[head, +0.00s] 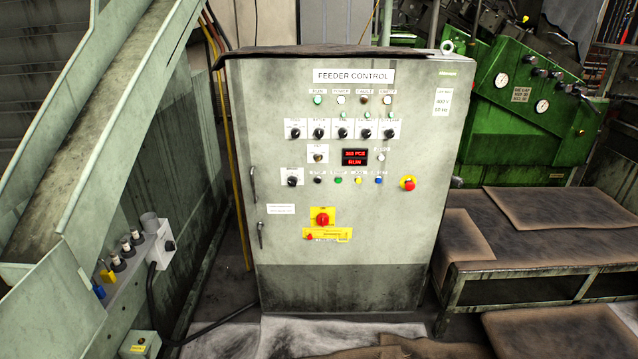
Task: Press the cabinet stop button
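The grey-white feeder control cabinet (350,240) stands upright in the middle of the head view, its front facing me. A red mushroom button (408,183) on a yellow base is at the right of its panel. A row of small buttons runs left of it: black (318,180), green (338,180), yellow (358,180) and blue (379,180). Their labels are too small to read surely. A red rotary switch (322,218) on a yellow plate sits lower down. The red display (355,157) reads RUN. Neither gripper is in view.
A sloping metal chute (100,130) with a side control box (160,243) stands at the left. A green machine (520,105) is at the back right, with a low platform (540,270) in front of it. Nothing blocks the cabinet's front.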

